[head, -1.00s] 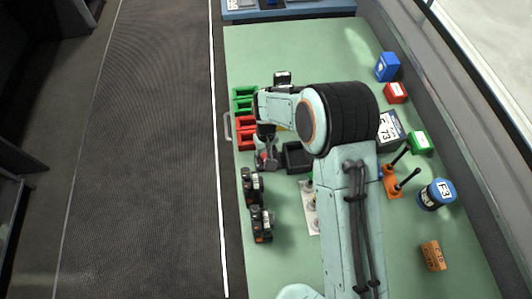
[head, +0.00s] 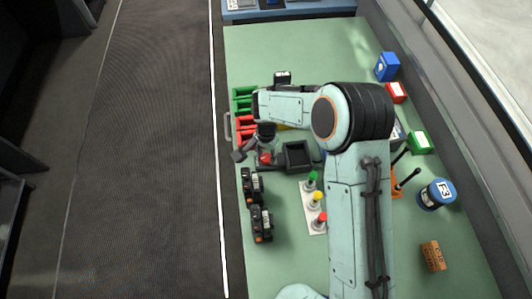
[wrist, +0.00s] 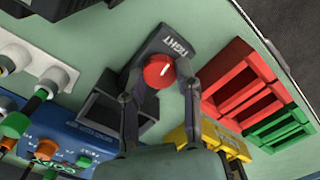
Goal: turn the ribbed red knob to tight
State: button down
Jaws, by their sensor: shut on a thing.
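The red knob (wrist: 158,71) sits on a dark plate (wrist: 150,42) with the word TIGHT in white along its right side. A short white line on the knob's top slants toward the upper right in the wrist view, on the side of that word. My gripper (wrist: 157,80) has one finger on each side of the knob and is shut on it. In the head view the red knob (head: 265,158) shows just below my gripper (head: 255,154). The knob's ribs are too small to make out.
A black open box (head: 296,157) stands close right of the knob. Red bins (head: 245,132) and green bins (head: 244,100) lie above it. Black switch blocks (head: 257,205) and a white plate of coloured knobs (head: 307,209) are below. The mat's left edge is near.

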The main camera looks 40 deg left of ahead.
aim_at(266, 157)
jog(key=shift+m, duration=0.6)
jog(key=c, duration=0.8)
grip_release()
notch_tip(266, 157, up, 12)
